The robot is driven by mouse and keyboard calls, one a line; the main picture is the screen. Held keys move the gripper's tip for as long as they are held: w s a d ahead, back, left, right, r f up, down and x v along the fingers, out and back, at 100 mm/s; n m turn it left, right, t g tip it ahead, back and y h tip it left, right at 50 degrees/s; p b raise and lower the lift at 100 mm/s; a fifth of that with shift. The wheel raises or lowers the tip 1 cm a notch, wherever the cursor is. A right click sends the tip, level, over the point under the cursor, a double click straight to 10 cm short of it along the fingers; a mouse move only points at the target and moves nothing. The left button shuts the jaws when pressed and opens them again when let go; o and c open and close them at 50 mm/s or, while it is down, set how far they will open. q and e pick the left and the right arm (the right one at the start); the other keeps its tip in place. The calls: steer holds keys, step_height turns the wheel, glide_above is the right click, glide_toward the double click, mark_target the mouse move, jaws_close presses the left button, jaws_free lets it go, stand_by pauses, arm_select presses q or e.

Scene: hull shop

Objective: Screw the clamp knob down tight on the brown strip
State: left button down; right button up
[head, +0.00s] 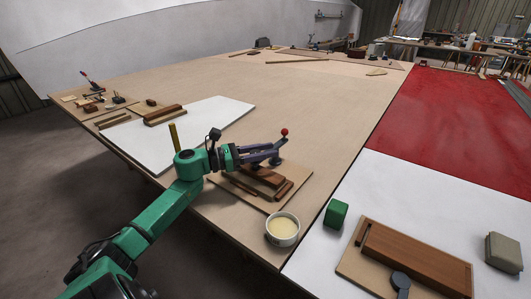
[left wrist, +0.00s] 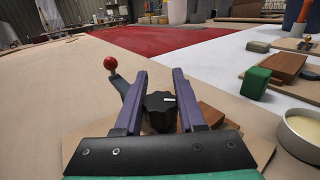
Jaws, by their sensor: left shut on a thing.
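My left gripper (head: 272,153) reaches over a wooden base board (head: 224,182) near the table's front edge. In the left wrist view its purple fingers (left wrist: 159,76) stand on either side of the black clamp knob (left wrist: 160,110) and are shut on it. A white mark shows on the knob's top. A lever with a red ball (head: 284,132) rises just beyond the fingers; it also shows in the left wrist view (left wrist: 110,63). Brown strips (head: 264,176) lie on the board below the gripper. The clamp's contact with the strip is hidden. My right gripper is not in view.
A bowl of pale stuff (head: 282,229) stands close to the board's right. A green block (head: 336,213), a second board with a brown piece (head: 415,258) and a grey block (head: 503,252) lie at right. A yellow stick (head: 174,137) stands behind my arm. The table's middle is clear.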

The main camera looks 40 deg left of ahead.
arm_select(q)
steer(key=c, duration=0.5)
jaws_free()
steer(key=shift+s+a, duration=0.25)
steer(key=shift+s, duration=0.05)
steer(key=b+v, duration=0.1)
steer(key=v, duration=1.2)
steer(key=shift+s+a, duration=0.15)
steer(key=shift+s, duration=0.25)
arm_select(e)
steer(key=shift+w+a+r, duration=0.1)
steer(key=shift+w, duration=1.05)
arm_select(q)
steer(key=shift+r, duration=0.1)
